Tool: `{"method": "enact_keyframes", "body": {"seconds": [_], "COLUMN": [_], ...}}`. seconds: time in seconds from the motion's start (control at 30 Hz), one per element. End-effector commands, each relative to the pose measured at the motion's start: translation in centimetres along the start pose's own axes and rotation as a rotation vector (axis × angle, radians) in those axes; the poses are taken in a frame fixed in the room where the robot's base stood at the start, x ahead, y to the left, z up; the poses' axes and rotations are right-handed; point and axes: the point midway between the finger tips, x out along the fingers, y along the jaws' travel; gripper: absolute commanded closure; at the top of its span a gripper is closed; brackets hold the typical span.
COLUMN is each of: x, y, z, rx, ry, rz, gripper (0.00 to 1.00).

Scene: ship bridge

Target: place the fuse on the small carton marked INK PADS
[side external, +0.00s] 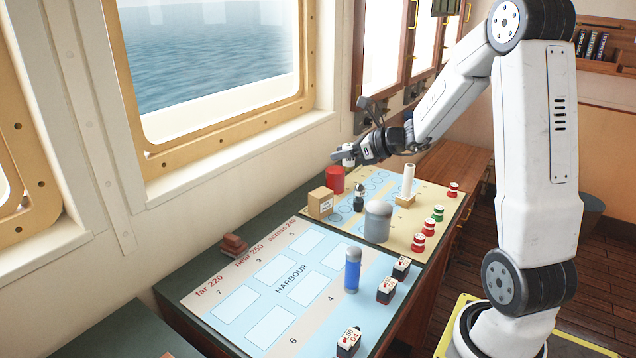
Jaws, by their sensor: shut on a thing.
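My gripper (352,157) is at the end of the arm, above the far part of the chart desk. It is shut on a small whitish piece, which I take to be the fuse (348,156); the fingers partly cover it. A small tan carton (319,202) with a pale label stands on the desk below and slightly left of the gripper. The label is too small to read, and no other carton shows. The held piece is in the air, apart from the carton.
A red cylinder (335,180) and a dark bottle (359,198) stand close to the carton. A grey domed cylinder (378,222), a white post on a wooden base (405,201) and a blue cylinder (352,270) stand nearby. Several red and green pieces line the right edge.

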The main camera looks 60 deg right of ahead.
Motion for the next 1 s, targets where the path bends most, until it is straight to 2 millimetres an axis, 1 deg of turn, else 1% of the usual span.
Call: {"method": "enact_keyframes", "body": {"seconds": [0.03,0.53,1.0], "x": [0.7,6.7,11.3], "y": [-0.3,-3.9,-6.0], "z": [-0.1,-0.7,-3.7], "rx": [0.001,0.000,0.000], "ry": [0.001,0.001,0.001], "rz": [0.002,0.001,0.001], "gripper": [1.00,1.00,1.00]}}
